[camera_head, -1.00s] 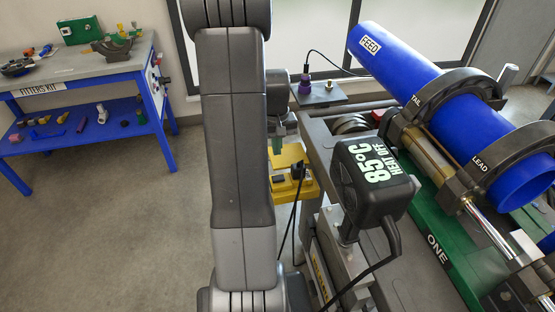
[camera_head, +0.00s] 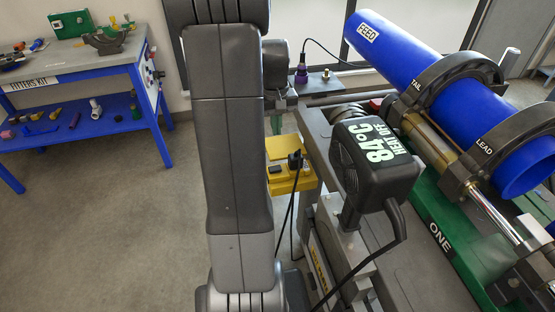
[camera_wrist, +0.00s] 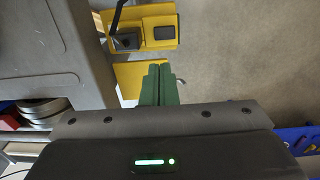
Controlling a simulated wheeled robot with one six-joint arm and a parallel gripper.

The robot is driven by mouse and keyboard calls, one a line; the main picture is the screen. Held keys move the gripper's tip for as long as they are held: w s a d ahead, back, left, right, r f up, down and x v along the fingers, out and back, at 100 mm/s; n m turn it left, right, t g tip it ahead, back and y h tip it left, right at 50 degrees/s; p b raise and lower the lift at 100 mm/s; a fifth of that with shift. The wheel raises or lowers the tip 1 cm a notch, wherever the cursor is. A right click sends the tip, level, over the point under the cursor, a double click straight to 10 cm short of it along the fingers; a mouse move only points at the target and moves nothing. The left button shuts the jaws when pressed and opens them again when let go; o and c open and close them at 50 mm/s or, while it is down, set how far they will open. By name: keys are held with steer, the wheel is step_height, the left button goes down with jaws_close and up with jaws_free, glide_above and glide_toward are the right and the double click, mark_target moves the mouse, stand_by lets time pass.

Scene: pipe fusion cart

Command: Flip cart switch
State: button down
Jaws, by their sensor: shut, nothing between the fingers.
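A yellow box (camera_head: 303,181) is mounted on the near left side of the cart (camera_head: 318,135). It also shows in the wrist view (camera_wrist: 164,49). A dark rectangular rocker switch (camera_wrist: 163,33) sits on it, beside a black plug (camera_wrist: 126,40) with a cable. In the head view the plug (camera_head: 295,160) stands up from the box, and the cable hangs down. My gripper (camera_wrist: 160,70) has green fingers pressed together, with nothing between them. In the wrist view the fingertips appear just below the switch, apart from it. In the head view my arm partly hides the gripper.
A blue pipe (camera_head: 430,80) lies in clamps (camera_head: 455,90). A blue workbench (camera_head: 75,82) is at left. Open floor (camera_head: 110,230) lies between bench and cart.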

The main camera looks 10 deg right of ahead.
mark_target(279, 167)
steer(key=shift+d, duration=0.15)
stand_by(0.3)
steer(key=f, duration=1.4)
steer(key=shift+d, duration=0.2)
